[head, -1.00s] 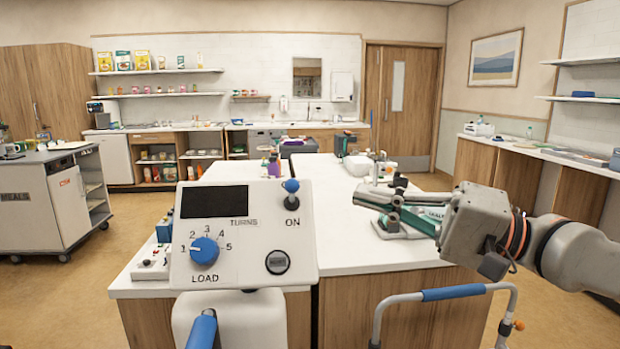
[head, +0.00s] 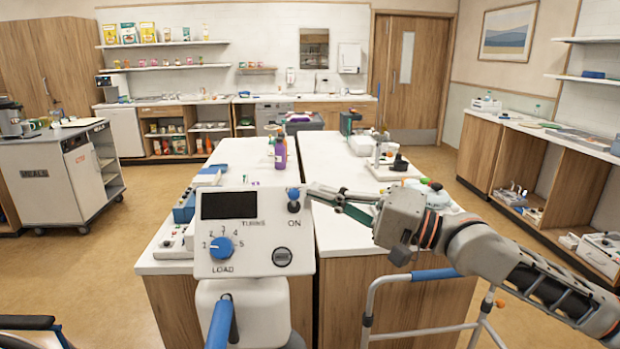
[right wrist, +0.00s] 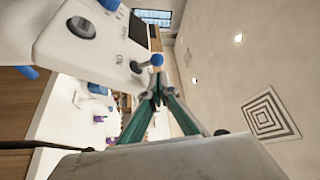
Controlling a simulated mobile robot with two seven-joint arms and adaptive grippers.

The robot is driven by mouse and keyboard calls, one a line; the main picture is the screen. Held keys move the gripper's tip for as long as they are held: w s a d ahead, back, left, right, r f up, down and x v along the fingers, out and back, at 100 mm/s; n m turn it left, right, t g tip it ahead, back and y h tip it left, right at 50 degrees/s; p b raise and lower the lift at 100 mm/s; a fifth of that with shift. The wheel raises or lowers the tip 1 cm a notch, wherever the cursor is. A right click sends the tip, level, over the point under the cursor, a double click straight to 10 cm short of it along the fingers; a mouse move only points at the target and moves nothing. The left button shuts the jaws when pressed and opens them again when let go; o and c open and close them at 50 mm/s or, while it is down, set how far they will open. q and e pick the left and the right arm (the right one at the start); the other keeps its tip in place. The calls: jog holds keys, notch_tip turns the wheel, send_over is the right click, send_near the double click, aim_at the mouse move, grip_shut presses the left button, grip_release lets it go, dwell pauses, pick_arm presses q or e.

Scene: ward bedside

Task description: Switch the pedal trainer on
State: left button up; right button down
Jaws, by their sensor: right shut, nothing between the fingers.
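The pedal trainer's white console (head: 254,235) stands in front of me in the head view. It has a dark, blank display (head: 228,205), a blue LOAD dial (head: 221,248) and a round dark button (head: 282,257). The blue-tipped toggle switch (head: 293,193) sits above the word ON. My right gripper (head: 311,190) is shut and empty, its tips just right of the switch. In the right wrist view, the switch's blue tip (right wrist: 157,60) stands just beyond the closed fingertips (right wrist: 157,93); I cannot tell whether they touch. My left gripper is out of view.
A white-topped counter (head: 340,235) stands behind the console, with a purple bottle (head: 280,153) and other items on it. A walker frame with a blue grip (head: 436,274) stands below my right arm. A meals cart (head: 60,180) is at the left, with open floor around it.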

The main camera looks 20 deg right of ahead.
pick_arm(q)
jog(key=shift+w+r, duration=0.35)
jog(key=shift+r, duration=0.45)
pick_arm(e)
jog(key=shift+x, duration=1.4)
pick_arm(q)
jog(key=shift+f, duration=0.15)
